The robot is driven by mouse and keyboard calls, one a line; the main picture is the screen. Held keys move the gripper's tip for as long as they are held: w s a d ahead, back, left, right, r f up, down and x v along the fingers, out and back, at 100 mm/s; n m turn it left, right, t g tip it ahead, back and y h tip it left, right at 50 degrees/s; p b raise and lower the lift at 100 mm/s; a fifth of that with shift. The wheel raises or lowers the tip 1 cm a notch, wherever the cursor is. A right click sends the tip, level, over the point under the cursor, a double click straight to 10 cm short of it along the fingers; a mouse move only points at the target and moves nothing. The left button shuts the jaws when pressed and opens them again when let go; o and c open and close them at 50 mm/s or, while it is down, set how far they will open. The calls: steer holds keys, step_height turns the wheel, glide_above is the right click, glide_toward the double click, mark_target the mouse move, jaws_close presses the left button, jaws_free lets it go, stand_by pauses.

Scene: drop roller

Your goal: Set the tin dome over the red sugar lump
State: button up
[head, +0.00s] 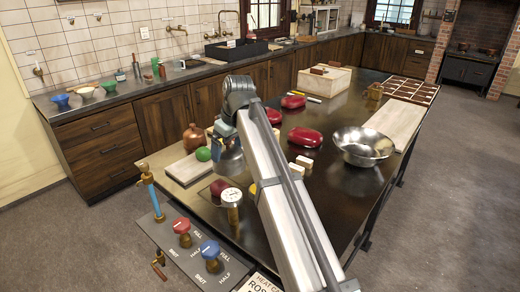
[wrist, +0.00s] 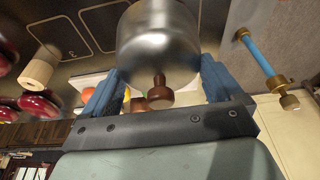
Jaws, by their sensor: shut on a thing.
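The tin dome (wrist: 158,45) is a shiny metal cup shape with a brown wooden knob (wrist: 160,98), large in the wrist view. My gripper (wrist: 160,80) has blue fingers on either side of the dome and is shut on it. In the head view the dome (head: 231,162) hangs below my gripper, partly hidden by my arm, beside a green ball (head: 203,154). I cannot pick out the red sugar lump for sure. A small orange-red thing (wrist: 92,97) shows partly behind a finger in the wrist view.
A pale board (head: 187,169) and a brown jug (head: 193,138) are to the left. A dial gauge (head: 231,197) and a blue pipe (head: 151,190) stand at the near edge. Red curling-stone-like pieces (head: 305,137) and a metal bowl (head: 362,147) lie on the dark tabletop to the right.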

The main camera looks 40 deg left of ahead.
mark_target(217, 182)
steer(key=s, duration=0.1)
steer(key=s+a, duration=0.2)
steer(key=shift+a+r+n, duration=0.15)
steer(key=shift+r+n, duration=0.1)
steer(key=shift+n, duration=0.15)
steer(key=shift+f, duration=5.2)
steer(key=shift+f, duration=0.1)
steer(key=o, duration=0.8)
steer(key=shift+c, duration=0.2)
steer(key=v, duration=1.4)
steer(key=shift+w, duration=0.1)
steer(key=shift+f, duration=0.1)
